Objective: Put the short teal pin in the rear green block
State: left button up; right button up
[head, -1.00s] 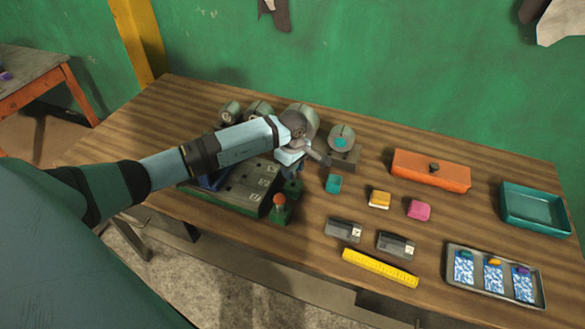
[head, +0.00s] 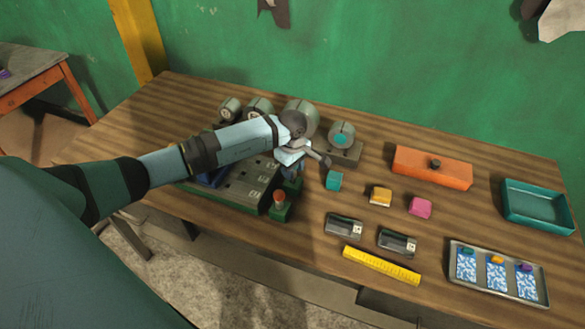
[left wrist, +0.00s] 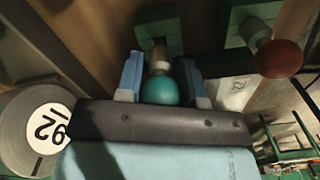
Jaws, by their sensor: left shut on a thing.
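My left gripper (head: 291,168) is shut on the teal pin (left wrist: 160,91), with its two pale blue fingers (left wrist: 162,75) on either side of it. In the left wrist view the pin shows a round teal head and a pale shaft that points at the rear green block (left wrist: 157,25). I cannot tell whether the shaft's tip is in the block's hole or just above it. In the head view the gripper hides most of this block (head: 292,187). The front green block (head: 281,211) holds a pin with a red-brown knob (left wrist: 279,58). My right gripper is not in view.
A dark grey numbered board (head: 247,184) lies left of the blocks. An orange box (head: 432,171) and teal tray (head: 538,207) stand farther right.

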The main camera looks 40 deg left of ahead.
pick_arm(q)
jog(key=shift+f, duration=0.2)
jog(key=shift+f+b, duration=0.65)
jog(key=shift+b, duration=0.1)
jog(key=o, duration=1)
jog(key=shift+r, duration=0.2)
notch_tip(320, 180, up, 14)
jog(key=shift+f+b, duration=0.25)
jog(key=shift+b, duration=0.8)
